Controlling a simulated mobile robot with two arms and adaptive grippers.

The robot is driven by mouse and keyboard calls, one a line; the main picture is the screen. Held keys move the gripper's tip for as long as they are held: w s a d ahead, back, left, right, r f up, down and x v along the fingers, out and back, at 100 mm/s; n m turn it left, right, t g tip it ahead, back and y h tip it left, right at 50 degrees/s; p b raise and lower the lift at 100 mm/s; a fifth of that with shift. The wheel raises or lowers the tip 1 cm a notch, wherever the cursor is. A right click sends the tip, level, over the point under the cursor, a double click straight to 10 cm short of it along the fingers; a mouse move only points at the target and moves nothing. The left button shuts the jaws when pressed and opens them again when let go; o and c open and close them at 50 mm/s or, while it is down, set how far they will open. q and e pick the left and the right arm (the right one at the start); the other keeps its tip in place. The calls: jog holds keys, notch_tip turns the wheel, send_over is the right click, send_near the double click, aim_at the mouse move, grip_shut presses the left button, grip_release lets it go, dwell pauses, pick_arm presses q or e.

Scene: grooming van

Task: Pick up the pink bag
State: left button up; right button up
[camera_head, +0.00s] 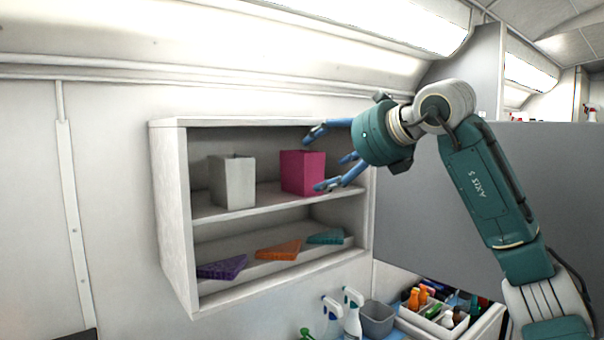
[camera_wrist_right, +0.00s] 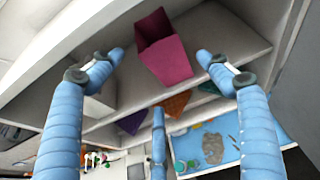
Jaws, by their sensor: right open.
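The pink bag (camera_head: 302,172) stands upright on the upper shelf of a white wall cabinet, right of a white bag (camera_head: 232,182). My right gripper (camera_head: 322,160) is open, its blue fingers spread at the right side of the pink bag, partly in front of it. In the right wrist view the pink bag (camera_wrist_right: 163,48) lies ahead between the spread fingers (camera_wrist_right: 160,75), with a gap on both sides. No finger visibly grips it. My left gripper is in neither view.
The white cabinet (camera_head: 170,205) has a lower shelf with purple (camera_head: 222,267), orange (camera_head: 279,250) and teal (camera_head: 326,237) folded cloths. Below stand spray bottles (camera_head: 352,312), a grey bin (camera_head: 377,318) and a white caddy (camera_head: 440,325) of bottles. A grey panel (camera_head: 440,215) stands right of the cabinet.

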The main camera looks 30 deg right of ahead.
aim_at(311, 160)
jog(key=w, duration=0.3)
jog(key=shift+a+p, duration=0.15)
jog(key=shift+p, duration=0.15)
jog(key=shift+w+p, duration=0.6)
jog(key=shift+w, duration=0.25)
jog(key=p+x, duration=0.1)
jog(key=x, duration=0.4)
jog(key=shift+f+p, duration=0.1)
jog(key=shift+p, duration=0.3)
jog(key=shift+f, duration=0.1)
jog(key=shift+s, duration=0.2)
jog(key=shift+c, duration=0.3)
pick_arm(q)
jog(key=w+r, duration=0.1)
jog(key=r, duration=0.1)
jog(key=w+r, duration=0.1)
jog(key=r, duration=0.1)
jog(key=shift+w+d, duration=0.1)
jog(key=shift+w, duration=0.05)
pick_arm(e)
jog(key=c, duration=0.9)
